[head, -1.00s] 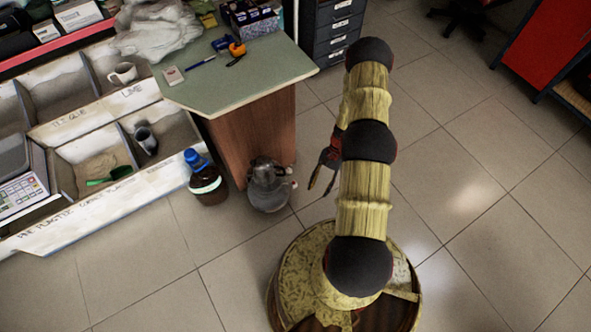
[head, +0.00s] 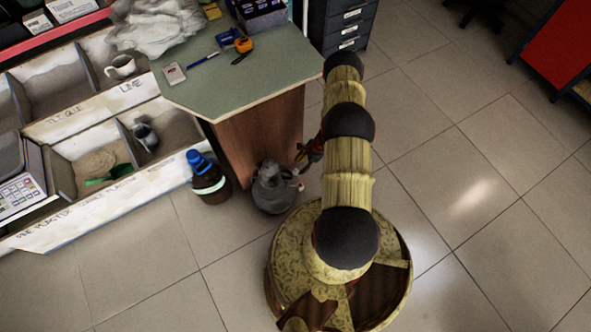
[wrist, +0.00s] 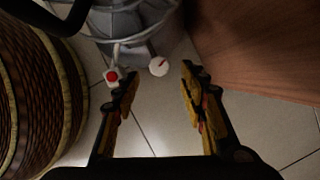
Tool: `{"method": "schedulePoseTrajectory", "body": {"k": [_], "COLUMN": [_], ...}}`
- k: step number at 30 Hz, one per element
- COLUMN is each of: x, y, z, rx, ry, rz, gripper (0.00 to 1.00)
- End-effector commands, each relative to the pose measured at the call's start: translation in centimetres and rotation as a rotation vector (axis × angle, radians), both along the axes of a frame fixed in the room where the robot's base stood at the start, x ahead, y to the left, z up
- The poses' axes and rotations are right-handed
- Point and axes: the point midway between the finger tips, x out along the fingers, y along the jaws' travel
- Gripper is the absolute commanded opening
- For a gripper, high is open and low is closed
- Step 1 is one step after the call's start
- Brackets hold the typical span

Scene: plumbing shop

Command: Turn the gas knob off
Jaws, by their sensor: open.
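The grey gas canister (head: 272,190) stands on the floor against the desk's wooden side. In the wrist view the lower part of the canister (wrist: 135,25) shows at the top. A round white knob (wrist: 159,67) with a red mark is on its side, and a white fitting with a red button (wrist: 112,77) is to the left of it. My gripper (wrist: 160,78) is open and empty. The knob appears between the fingertips, beyond them and apart. In the head view my gripper (head: 305,155) is beside the canister, partly hidden by my arm.
The desk (head: 255,130) rises close beside my gripper; its wooden panel (wrist: 265,45) fills the wrist view's upper right. Labelled bins (head: 110,185) line the left.

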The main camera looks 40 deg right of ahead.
Motion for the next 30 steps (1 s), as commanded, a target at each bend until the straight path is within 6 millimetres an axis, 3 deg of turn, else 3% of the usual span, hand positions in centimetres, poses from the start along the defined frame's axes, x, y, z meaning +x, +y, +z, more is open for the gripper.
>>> {"method": "schedulePoseTrajectory", "body": {"k": [3, 10, 22, 30], "x": [0.3, 1.1, 1.3, 1.3], "y": [0.8, 1.5, 1.8, 1.8], "z": [-2.3, -4.7, -5.2, -5.2], "rx": [0.003, 0.002, 0.001, 0.001], "ry": [0.002, 0.001, 0.000, 0.000], "rz": [0.000, 0.002, 0.001, 0.001], "gripper": [0.42, 0.42, 0.42, 0.27]}}
